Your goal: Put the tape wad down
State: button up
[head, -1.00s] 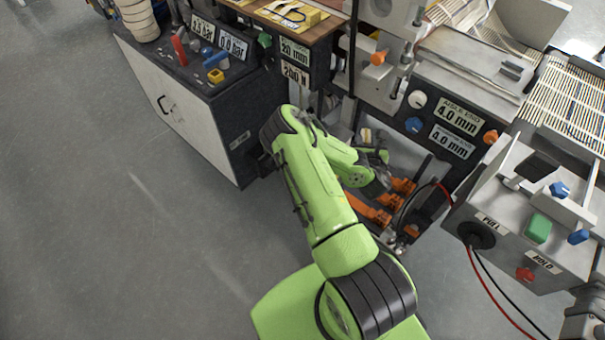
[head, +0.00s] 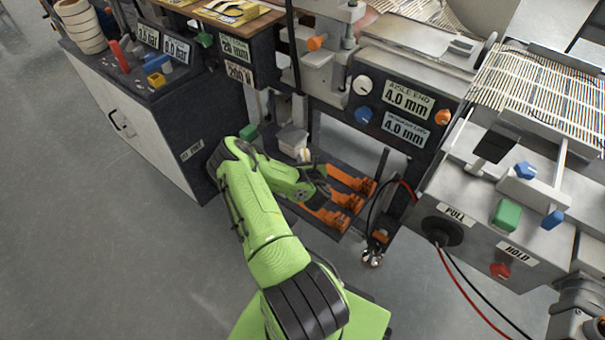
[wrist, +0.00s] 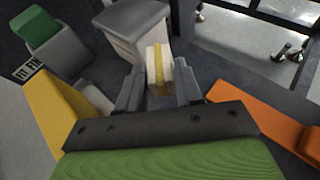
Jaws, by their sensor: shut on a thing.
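The tape wad (wrist: 153,64) is a small pale block with a yellow band, seen in the wrist view between the fingertips. My gripper (wrist: 160,82) is shut on it. A light grey box (wrist: 130,22) stands just beyond the wad; I cannot tell whether they touch. In the head view, the wad (head: 304,155) is a small pale spot just below the grey box (head: 292,138). My gripper (head: 312,174) is low in the bay under the machine, partly hidden by my own wrist.
Orange clamp-like parts (head: 348,202) lie right of my gripper; one also shows in the wrist view (wrist: 265,122). A green block (wrist: 35,27) is at left. A dark cabinet (head: 165,118) bounds the left side. Red and black cables (head: 462,290) hang at right. Open floor lies at left.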

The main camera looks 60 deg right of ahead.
jog(key=shift+f+b, duration=0.55)
jog(key=shift+f, duration=1)
jog(key=shift+f, duration=0.15)
jog(key=o, duration=1)
